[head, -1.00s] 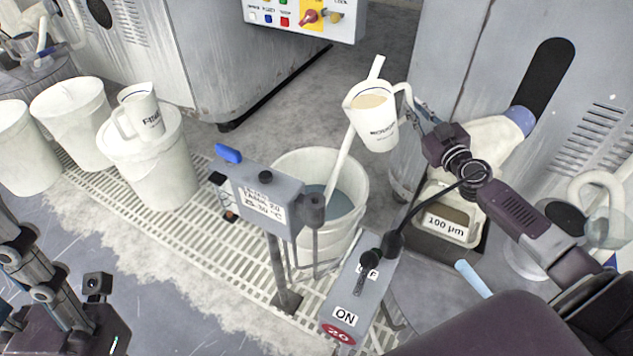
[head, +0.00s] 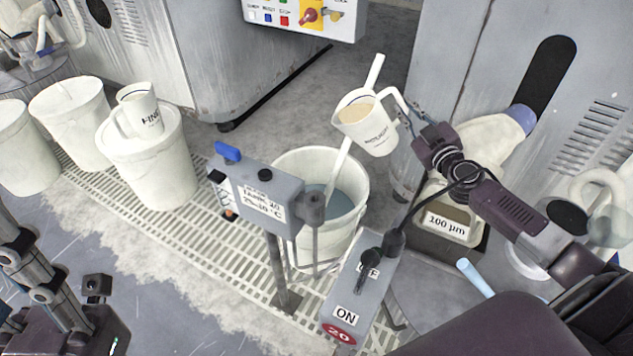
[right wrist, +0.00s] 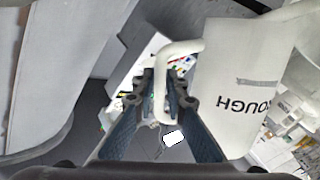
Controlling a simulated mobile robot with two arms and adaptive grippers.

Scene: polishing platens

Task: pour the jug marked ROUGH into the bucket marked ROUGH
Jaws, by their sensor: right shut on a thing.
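The white jug marked ROUGH (head: 372,132) holds a pale tan liquid. It hangs in the air above the right part of the rim of a white bucket (head: 352,232), tilted with its spout to the left. No stream of liquid can be made out. My right gripper (head: 412,118) is shut on the jug's handle; in the right wrist view, the fingers (right wrist: 164,92) close around the handle, beside the upside-down lettering on the jug (right wrist: 240,90). The bucket holds grey-blue liquid and a white paddle (head: 340,160). No marking on the bucket is visible.
A grey control box on a post (head: 255,190) stands in front of the bucket, and an ON switch box (head: 350,300) to its front right. A jug marked FINE (head: 143,115) stands on a lidded bucket (head: 150,175). A 100 µm sieve tray (head: 448,222) is below my right arm.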

